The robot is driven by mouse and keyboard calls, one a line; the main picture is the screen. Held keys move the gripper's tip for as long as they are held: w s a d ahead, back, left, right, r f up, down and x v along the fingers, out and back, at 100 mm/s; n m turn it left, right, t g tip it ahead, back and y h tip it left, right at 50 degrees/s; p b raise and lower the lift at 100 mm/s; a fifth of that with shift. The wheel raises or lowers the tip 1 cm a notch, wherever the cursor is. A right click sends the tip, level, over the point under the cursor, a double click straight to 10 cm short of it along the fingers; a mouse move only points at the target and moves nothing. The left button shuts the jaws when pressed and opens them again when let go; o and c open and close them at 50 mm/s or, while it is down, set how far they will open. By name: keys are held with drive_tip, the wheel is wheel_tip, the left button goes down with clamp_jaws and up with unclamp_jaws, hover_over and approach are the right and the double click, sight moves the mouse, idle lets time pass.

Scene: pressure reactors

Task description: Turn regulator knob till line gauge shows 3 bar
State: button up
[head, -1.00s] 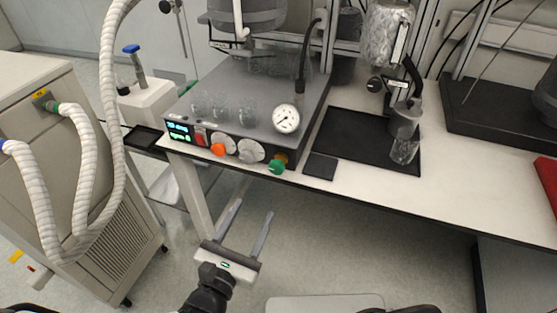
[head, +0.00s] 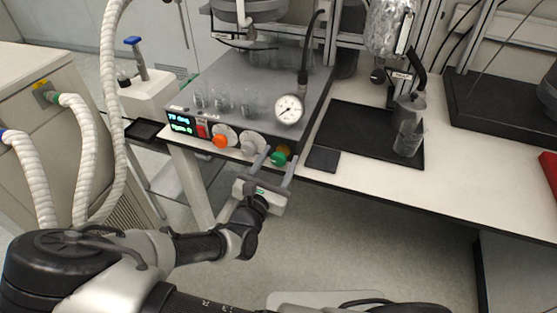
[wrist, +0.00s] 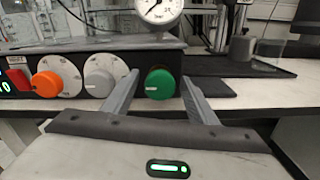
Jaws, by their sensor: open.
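The control box (head: 240,100) stands on the bench with a row of knobs on its front. The green knob (head: 279,158) is at the right end; it also shows in the wrist view (wrist: 160,84). Left of it are a grey knob (wrist: 98,83) and an orange knob (wrist: 47,84), both on white dials. The round white gauge (head: 289,109) stands above the green knob; in the wrist view its top is cut off (wrist: 158,8). My gripper (head: 273,158) is open, with one finger on each side of the green knob in the wrist view (wrist: 156,80). I cannot tell whether they touch it.
A lit display (head: 181,125) and red switch (head: 202,130) sit at the box's left. Glass beakers (head: 222,100) stand on top. A black tray (head: 350,135) with a flask lies right, beside a small dark pad (head: 323,159). The floor under the bench is clear.

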drive_tip(key=shift+w, duration=0.15)
drive_tip(key=c, duration=1.1)
drive_tip(key=shift+o, duration=0.2)
drive_tip(key=shift+m, duration=0.4)
drive_tip(key=m+p, duration=0.1)
drive_tip(key=m, duration=0.1)
drive_tip(key=shift+m, duration=0.4)
drive_tip(key=m, duration=0.3)
drive_tip(key=shift+m, duration=0.3)
drive_tip(key=m, duration=0.3)
drive_tip(key=shift+f+b, duration=0.1)
drive_tip(key=shift+b, duration=0.3)
drive_tip(key=shift+m+b, duration=1)
drive_tip(key=shift+m, duration=0.9)
